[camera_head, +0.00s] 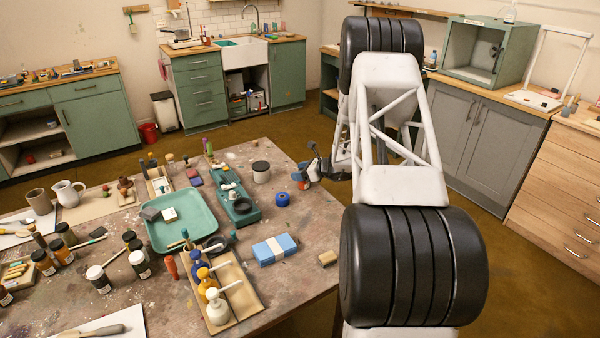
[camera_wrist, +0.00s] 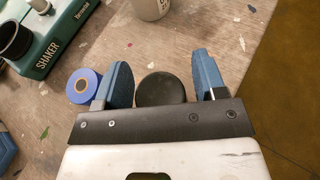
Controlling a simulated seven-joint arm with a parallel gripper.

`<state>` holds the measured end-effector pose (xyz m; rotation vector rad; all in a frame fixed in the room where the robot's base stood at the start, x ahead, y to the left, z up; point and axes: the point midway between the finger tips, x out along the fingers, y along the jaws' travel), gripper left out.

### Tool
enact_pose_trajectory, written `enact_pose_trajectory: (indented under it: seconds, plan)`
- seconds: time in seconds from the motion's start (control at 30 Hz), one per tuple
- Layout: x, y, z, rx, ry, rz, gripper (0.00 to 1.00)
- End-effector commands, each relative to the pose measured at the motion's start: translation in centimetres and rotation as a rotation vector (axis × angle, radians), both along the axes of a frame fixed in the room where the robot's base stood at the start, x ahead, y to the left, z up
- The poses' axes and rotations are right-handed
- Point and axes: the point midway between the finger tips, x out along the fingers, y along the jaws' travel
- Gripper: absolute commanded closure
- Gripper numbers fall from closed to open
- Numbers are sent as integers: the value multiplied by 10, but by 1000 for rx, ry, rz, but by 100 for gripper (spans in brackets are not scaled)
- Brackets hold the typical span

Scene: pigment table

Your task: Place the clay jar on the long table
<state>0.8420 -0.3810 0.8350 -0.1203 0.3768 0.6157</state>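A small jar (camera_head: 313,173) with pale and reddish sides shows in the head view, just past the right edge of the paint-stained table (camera_head: 190,305). Its round black top shows in the wrist view (camera_wrist: 161,90). My gripper (camera_head: 309,171) has its blue fingers on either side of the jar, also in the wrist view (camera_wrist: 167,85). It appears to hold the jar in the air. The jar's label is not readable, so I cannot confirm that it is the clay jar.
A dark-lidded jar (camera_head: 261,173), a blue roll (camera_head: 282,200) and a green shaker (camera_head: 238,207) stand near the gripper. A teal tray (camera_head: 185,236) and several bottles crowd the table's left.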

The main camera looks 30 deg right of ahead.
Motion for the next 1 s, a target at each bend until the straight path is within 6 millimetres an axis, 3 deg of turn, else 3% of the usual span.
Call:
enact_pose_trajectory:
  seconds: [0.53, 1.0]
  plan:
    - [-5, -4, 5, -1, 1, 0, 32]
    - [-54, -39, 30, -1, 0, -2, 32]
